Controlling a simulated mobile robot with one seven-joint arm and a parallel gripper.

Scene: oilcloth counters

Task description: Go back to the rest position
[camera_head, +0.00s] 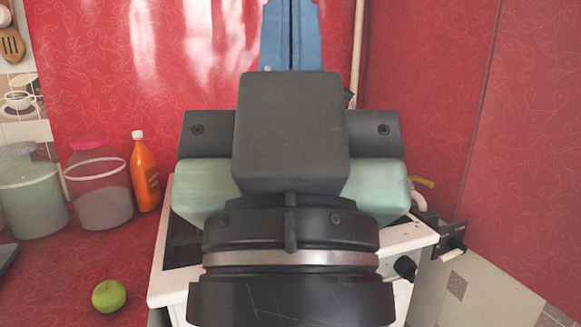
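My gripper (290,10) is at the top middle, seen from behind, with its blue fingers pointing up in the picture. The two fingers lie side by side with only a thin dark line between them, so it looks shut. I see nothing held in it, but the fingertips reach the top edge of the picture. My dark wrist fills the middle of the view, above a white stove (160,284), and hides most of it.
A green apple (109,296) lies on the red counter (60,275) at left. Behind it stand an orange bottle (145,178), a pink-lidded jar (100,190) and a pale green jar (32,195). A red wall (430,90) is close behind and at right.

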